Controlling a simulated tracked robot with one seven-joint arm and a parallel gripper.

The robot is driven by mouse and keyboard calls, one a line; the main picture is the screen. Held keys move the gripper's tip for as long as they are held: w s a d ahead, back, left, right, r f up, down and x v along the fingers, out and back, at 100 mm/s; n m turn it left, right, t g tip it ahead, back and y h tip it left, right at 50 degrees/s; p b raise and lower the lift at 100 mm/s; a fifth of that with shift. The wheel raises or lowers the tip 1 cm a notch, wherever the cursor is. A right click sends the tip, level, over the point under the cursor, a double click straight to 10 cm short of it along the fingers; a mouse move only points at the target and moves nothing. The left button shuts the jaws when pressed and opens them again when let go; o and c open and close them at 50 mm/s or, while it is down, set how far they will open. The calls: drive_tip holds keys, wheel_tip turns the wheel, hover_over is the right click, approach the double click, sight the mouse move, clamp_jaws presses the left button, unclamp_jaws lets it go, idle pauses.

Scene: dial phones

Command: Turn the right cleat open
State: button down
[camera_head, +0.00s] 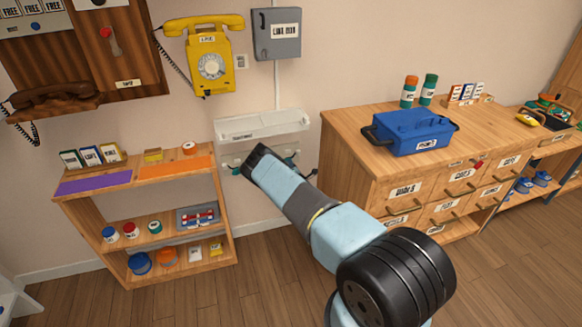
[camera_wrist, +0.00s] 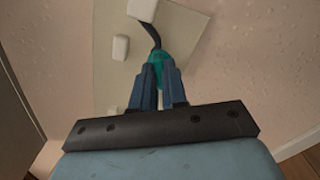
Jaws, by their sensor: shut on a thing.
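A pale wall plate (camera_wrist: 112,75) fills the middle of the wrist view, with white blocks on it. A dark curved lever runs from the upper white block (camera_wrist: 142,9) down to a teal end (camera_wrist: 158,57), which I take to be the cleat's grip. My gripper (camera_wrist: 158,68) has its blue fingers closed on this teal end. In the head view, my black gripper body (camera_head: 256,158) is in front of the plate under a white wall unit (camera_head: 262,124). My fingertips are hidden there. The exact lever angle is unclear.
A wooden shelf (camera_head: 140,185) with jars and boxes stands close on the left. A wooden cabinet (camera_head: 345,165) bearing a blue toolbox (camera_head: 412,133) stands on the right. A yellow phone (camera_head: 211,62) and a grey box (camera_head: 277,35) hang above. The plate is between shelf and cabinet.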

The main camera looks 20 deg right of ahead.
drive_tip(key=c, duration=1.5)
unclamp_jaws()
drive_tip(key=shift+f, duration=0.3)
drive_tip(key=o, duration=0.3)
drive_tip(key=shift+r, duration=0.15)
drive_tip(key=shift+o, duration=0.2)
drive_tip(key=shift+s, duration=0.15)
drive_tip(key=s, duration=1.3)
drive_tip(key=shift+s, duration=0.25)
